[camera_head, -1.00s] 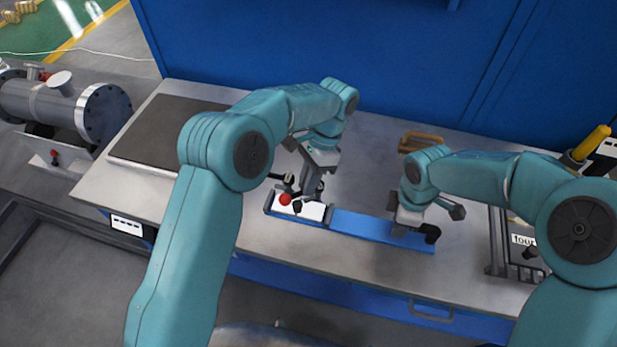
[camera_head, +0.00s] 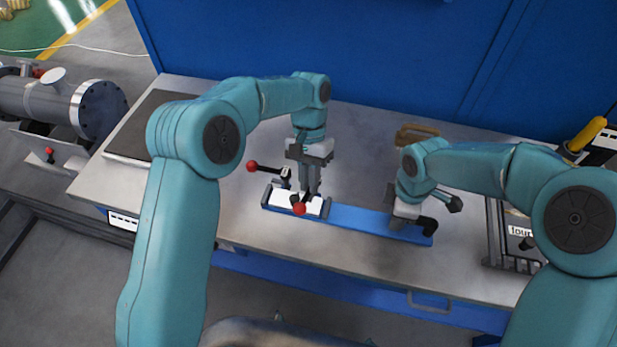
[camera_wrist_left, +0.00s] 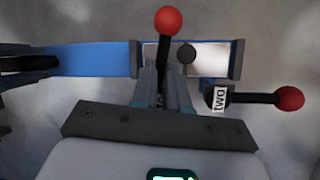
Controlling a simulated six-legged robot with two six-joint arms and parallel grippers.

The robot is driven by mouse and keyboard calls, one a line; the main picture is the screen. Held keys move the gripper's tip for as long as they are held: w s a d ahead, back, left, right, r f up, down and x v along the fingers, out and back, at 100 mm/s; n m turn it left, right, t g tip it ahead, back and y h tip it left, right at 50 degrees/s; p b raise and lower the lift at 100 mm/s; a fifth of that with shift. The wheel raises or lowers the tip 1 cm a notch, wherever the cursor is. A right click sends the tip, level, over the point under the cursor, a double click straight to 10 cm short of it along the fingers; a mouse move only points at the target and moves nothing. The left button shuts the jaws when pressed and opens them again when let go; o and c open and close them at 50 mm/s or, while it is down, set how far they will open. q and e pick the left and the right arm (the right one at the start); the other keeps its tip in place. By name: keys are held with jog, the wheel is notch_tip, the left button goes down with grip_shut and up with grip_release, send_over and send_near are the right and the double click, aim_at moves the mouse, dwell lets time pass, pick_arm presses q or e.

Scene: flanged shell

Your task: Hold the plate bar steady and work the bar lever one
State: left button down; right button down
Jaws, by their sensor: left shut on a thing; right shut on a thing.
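The blue plate bar (camera_head: 362,219) lies on the bench, with a white plate (camera_head: 283,199) between dark end blocks at its left end. My left gripper (camera_head: 308,190) stands over this end, shut on a dark lever with a red knob, the bar lever one (camera_head: 300,208); its knob points to the near side. In the left wrist view the fingers (camera_wrist_left: 162,88) are around this lever (camera_wrist_left: 164,50); its label is hidden. A second lever, labelled "two" (camera_wrist_left: 219,98), sticks out beside it, its red knob (camera_head: 252,166) to the left. My right gripper (camera_head: 404,218) is shut on the bar's right end.
A dark flat pad (camera_head: 140,135) lies on the bench at the left. A brown handle (camera_head: 418,133) lies behind my right gripper. A dark frame labelled "four" (camera_head: 519,231) stands at the right. A blue wall (camera_head: 330,50) closes the back.

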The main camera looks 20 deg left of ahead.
pick_arm(q)
jog(key=shift+d, duration=0.1)
dwell(0.4)
jog(key=c, duration=1.1)
grip_release()
jog(key=v, duration=1.2)
pick_arm(e)
jog(key=c, duration=0.7)
grip_release()
jog(key=shift+c, duration=0.2)
